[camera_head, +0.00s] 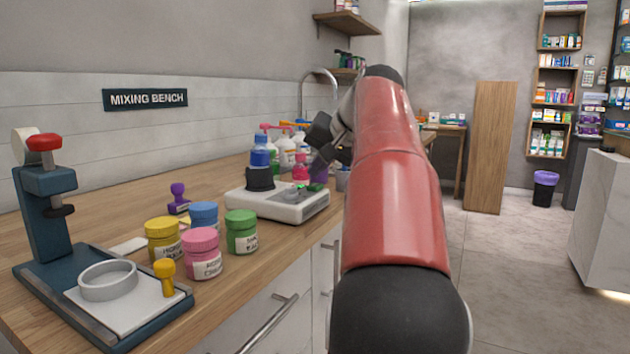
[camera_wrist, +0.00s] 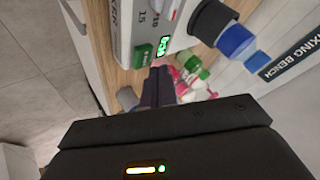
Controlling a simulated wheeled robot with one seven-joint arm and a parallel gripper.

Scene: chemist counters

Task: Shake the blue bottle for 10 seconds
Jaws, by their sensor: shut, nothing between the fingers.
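The blue bottle (camera_head: 260,152) stands upright in a black cup (camera_head: 260,179) on a white device (camera_head: 283,205) with a small green display, on the wooden bench. In the wrist view the blue bottle (camera_wrist: 235,40) lies at the upper right, its base in the black cup (camera_wrist: 212,20). My gripper (camera_head: 316,158) is at the right, beyond the device in the head view, apart from the bottle. Its fingers (camera_wrist: 157,80) are together and empty in the wrist view, close to the device's edge, where a green button (camera_wrist: 143,55) shows. Whether they touch the device I cannot tell.
Lidded jars, yellow (camera_head: 163,241), pink (camera_head: 201,254), blue (camera_head: 204,216) and green (camera_head: 241,232), stand left of the device. A dark press (camera_head: 45,210) is at the far left. Pump bottles (camera_head: 285,150) stand behind the blue bottle. The floor (camera_head: 500,260) at right is clear.

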